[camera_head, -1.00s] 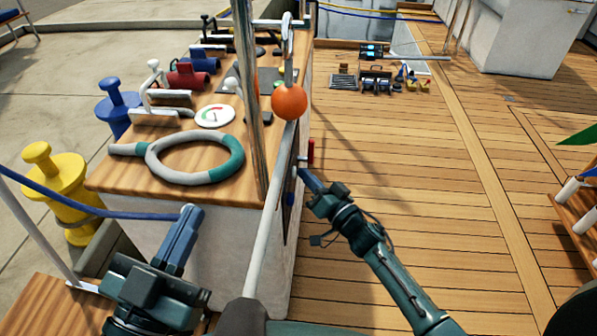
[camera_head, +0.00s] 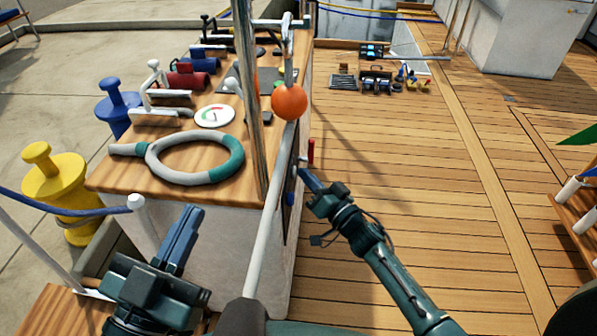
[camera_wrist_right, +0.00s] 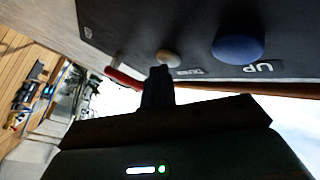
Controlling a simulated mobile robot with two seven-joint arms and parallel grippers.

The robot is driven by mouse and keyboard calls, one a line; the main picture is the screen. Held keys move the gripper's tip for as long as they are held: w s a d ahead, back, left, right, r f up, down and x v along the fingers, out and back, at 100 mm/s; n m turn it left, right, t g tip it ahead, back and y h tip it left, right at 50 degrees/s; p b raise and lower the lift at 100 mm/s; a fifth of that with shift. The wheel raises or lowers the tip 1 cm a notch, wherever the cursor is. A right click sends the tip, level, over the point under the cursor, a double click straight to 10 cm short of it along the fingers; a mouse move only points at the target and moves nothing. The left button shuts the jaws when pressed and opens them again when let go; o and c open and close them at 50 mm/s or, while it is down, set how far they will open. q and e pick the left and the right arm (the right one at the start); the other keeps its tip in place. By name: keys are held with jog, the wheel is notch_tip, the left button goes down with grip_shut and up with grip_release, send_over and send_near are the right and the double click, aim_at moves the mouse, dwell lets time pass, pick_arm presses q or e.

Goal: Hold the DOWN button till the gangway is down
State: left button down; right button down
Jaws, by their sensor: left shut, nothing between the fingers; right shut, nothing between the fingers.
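A dark control panel (camera_wrist_right: 130,25) is on the side of the console; the head view shows it edge-on. The right wrist view shows a blue button (camera_wrist_right: 238,48) by the label "UP" and a pale button (camera_wrist_right: 168,57). A label beside the pale button is too blurred to read. My right gripper (camera_head: 301,172) is shut, its tip at the panel close to the pale button; contact is unclear. The DOWN button cannot be made out. What looks like the gangway, a wooden plank (camera_head: 45,312) with white posts and blue rope, is at lower left. My left gripper (camera_head: 192,212) is shut and empty.
A red lever (camera_head: 311,151) sticks out beside the panel. A metal pole and an orange ball (camera_head: 289,102) stand above the console top (camera_head: 115,175). A yellow bollard (camera_head: 58,190) stands at left. The wooden deck at right is largely clear.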

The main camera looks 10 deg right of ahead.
dwell(0.8)
jog(key=shift+s+d+p, duration=0.25)
jog(key=shift+d+p, duration=0.15)
jog(key=shift+d, duration=0.45)
jog(key=d, duration=0.2)
jog(key=s+d+p, duration=0.1)
jog(key=d, duration=0.2)
jog(key=shift+s+p, duration=0.2)
jog(key=shift+p, duration=0.1)
jog(key=shift+a+r, duration=0.1)
dwell(0.4)
